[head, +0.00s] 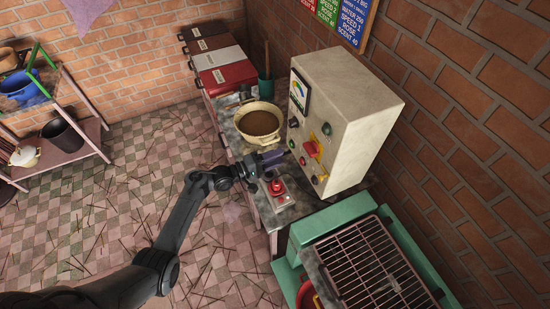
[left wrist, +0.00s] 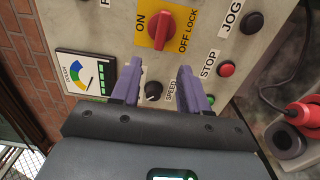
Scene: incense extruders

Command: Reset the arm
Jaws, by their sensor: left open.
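My left arm comes in from the lower left in the head view. Its left gripper (head: 272,158) is in front of the control box (head: 350,112), close to the panel's lower part. In the left wrist view the two purple fingers of the left gripper (left wrist: 163,75) are apart, with nothing held. The black speed knob (left wrist: 153,91) shows between them; whether the fingers touch the panel I cannot tell. A red rotary switch (left wrist: 160,27) on a yellow plate marked ON and OFF LOCK is above the fingers. My right gripper is not in view.
A bowl of brown material (head: 260,122) stands on the bench behind the gripper. A red plug-like device (head: 277,187) lies in front of the box. A green frame with a metal grate (head: 368,265) is at the lower right. The floor at left is largely open.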

